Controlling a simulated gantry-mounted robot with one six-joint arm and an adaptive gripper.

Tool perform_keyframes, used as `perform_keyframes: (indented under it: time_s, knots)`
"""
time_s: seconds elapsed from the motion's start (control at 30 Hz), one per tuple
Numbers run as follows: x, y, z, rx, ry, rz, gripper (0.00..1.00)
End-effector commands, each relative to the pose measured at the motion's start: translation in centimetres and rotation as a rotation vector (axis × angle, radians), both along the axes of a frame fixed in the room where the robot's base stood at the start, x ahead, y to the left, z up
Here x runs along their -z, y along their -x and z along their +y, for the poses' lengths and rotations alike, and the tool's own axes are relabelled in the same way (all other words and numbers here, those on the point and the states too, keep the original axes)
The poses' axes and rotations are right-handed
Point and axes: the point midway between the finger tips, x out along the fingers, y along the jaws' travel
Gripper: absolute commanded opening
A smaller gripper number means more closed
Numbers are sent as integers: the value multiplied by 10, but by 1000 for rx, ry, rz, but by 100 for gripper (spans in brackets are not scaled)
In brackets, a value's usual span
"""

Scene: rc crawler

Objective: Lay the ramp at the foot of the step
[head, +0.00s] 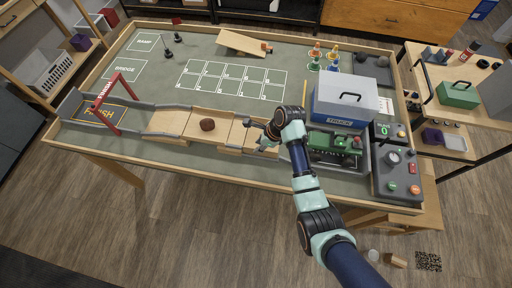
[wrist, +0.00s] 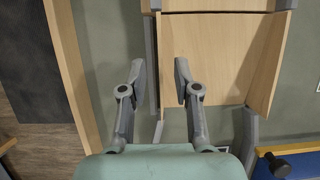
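The ramp, a pale wooden board with a tapered side (wrist: 225,65), lies in the track in the wrist view. Its upper end in that view is against or very close to the wooden step (wrist: 225,5). My gripper (wrist: 158,80) is open, with nothing clearly held between its fingers. The fingers are on either side of the ramp's left edge and a grey track wall, the right finger overlapping the board in view. I cannot tell whether it touches. In the head view my gripper (head: 262,140) is low over the track and hides much of the ramp.
A brown rock (head: 207,124) sits on the wooden track left of my gripper, with the red finish gate (head: 110,101) beyond. The green vehicle (head: 333,143) and grey truck case (head: 347,102) stand to the right. Another wooden wedge (head: 242,42) lies at the back.

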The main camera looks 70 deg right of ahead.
Motion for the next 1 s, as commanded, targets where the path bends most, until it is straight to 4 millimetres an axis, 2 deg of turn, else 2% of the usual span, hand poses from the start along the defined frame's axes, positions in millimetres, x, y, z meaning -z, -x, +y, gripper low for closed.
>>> perform_keyframes:
  time_s: [0.03, 0.1, 0.2, 0.33, 0.47, 0.9, 0.97, 1.0]
  knots:
    - [-15, 5, -2, 2, 4, -3, 31]
    - [-31, 12, -3, 2, 3, -3, 31]
    - [-51, 20, -3, 2, 3, -2, 31]
    - [-68, 28, -4, 1, 2, 0, 31]
    - [-75, 30, -4, 0, 1, 0, 31]
    - [-75, 30, -4, -3, 2, 0, 31]
    - [-76, 23, 2, -43, 26, -5, 31]
    - [-79, 12, 10, -113, 69, -13, 31]
